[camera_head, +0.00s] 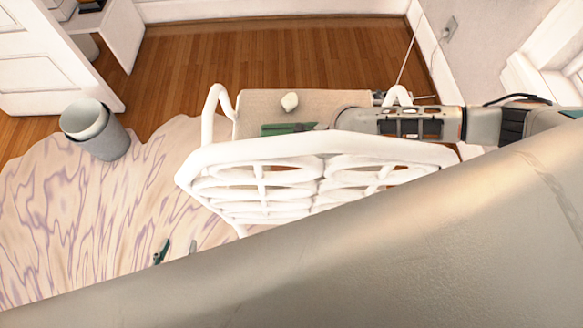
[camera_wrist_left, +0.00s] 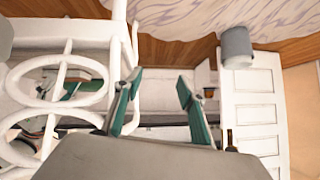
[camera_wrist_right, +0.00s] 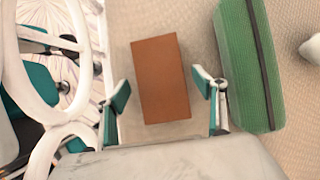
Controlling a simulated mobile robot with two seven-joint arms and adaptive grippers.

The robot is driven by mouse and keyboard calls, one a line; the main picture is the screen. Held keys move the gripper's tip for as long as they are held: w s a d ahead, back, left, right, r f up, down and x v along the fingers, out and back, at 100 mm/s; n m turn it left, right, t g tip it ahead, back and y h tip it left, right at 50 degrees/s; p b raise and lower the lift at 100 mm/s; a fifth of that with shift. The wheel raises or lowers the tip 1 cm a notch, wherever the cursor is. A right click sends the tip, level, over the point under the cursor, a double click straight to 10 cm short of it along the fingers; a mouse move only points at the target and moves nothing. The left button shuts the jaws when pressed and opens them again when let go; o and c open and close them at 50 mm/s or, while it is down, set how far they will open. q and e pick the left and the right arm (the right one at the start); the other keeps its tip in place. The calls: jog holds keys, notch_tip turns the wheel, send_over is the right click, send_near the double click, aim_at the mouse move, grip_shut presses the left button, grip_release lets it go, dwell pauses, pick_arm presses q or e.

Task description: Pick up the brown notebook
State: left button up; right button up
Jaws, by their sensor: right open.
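The brown notebook (camera_wrist_right: 160,80) lies flat on the beige woven seat in the right wrist view. In the head view I cannot make it out; the chair back and my right arm cover that area. My right gripper (camera_wrist_right: 162,88) is open and empty above the seat, its fingertips either side of the notebook's lower part in its own view, apparently not touching it. My left gripper (camera_wrist_left: 158,88) is open and empty; its fingers also show at the lower left of the head view (camera_head: 177,250), in front of the chair and away from the seat.
A white chair (camera_head: 315,150) with a looped back and arms surrounds the seat. A grey bin (camera_head: 110,141) stands on the patterned rug (camera_head: 60,220). Wooden floor behind is clear.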

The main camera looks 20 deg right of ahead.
jog(key=shift+w+a+f, duration=0.1)
jog(key=shift+a+f, duration=0.05)
jog(key=c, duration=1.1)
jog(key=shift+c, duration=0.9)
pick_arm(q)
jog(key=shift+w+d+r, duration=0.1)
jog(key=shift+w+r, duration=0.4)
jog(key=shift+w, duration=0.05)
jog(key=shift+s, duration=0.1)
